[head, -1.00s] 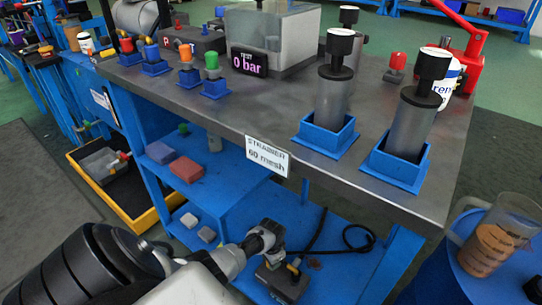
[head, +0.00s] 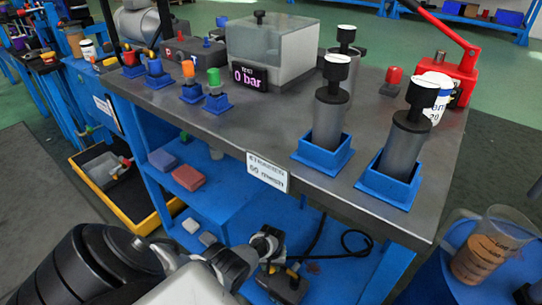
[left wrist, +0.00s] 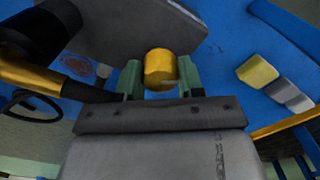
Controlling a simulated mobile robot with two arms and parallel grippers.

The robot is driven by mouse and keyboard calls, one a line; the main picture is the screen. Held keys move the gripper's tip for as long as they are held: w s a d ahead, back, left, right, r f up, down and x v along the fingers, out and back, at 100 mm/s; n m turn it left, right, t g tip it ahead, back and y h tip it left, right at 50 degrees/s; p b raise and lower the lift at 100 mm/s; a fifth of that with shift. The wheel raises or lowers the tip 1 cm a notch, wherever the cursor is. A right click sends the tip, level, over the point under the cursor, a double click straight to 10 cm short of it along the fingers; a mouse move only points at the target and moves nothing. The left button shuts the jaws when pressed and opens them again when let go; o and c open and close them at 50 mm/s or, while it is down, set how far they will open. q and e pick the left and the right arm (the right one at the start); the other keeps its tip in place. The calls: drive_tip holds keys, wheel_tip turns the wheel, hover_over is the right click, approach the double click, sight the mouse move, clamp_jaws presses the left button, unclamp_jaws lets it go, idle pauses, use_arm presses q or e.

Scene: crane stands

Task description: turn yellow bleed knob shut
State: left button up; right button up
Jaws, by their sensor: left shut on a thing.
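The yellow bleed knob (left wrist: 160,68) is a short round cylinder in the left wrist view. It sits between the two green-grey fingertips of my left gripper (left wrist: 161,82), which is shut on it. A dark grey block (left wrist: 125,28) lies behind the knob on the blue surface. In the head view my left gripper (head: 268,264) is low at the lower shelf, just above the dark block (head: 283,288). The knob is hidden there by the gripper. My right gripper is in neither view.
A black hose (head: 352,240) curls on the blue lower shelf beside the block. The bench top (head: 240,120) overhangs it, with a display (head: 248,77) reading 0 bar. Pale blocks (left wrist: 257,73) lie to the right in the wrist view. A yellow-edged tray (head: 125,203) stands left.

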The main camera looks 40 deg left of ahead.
use_arm(q)
drive_tip(key=n, duration=0.4)
drive_tip(key=shift+n, duration=0.3)
drive_tip(key=n, duration=0.4)
drive_tip(key=shift+n+p, duration=0.35)
drive_tip(key=shift+n, duration=0.85)
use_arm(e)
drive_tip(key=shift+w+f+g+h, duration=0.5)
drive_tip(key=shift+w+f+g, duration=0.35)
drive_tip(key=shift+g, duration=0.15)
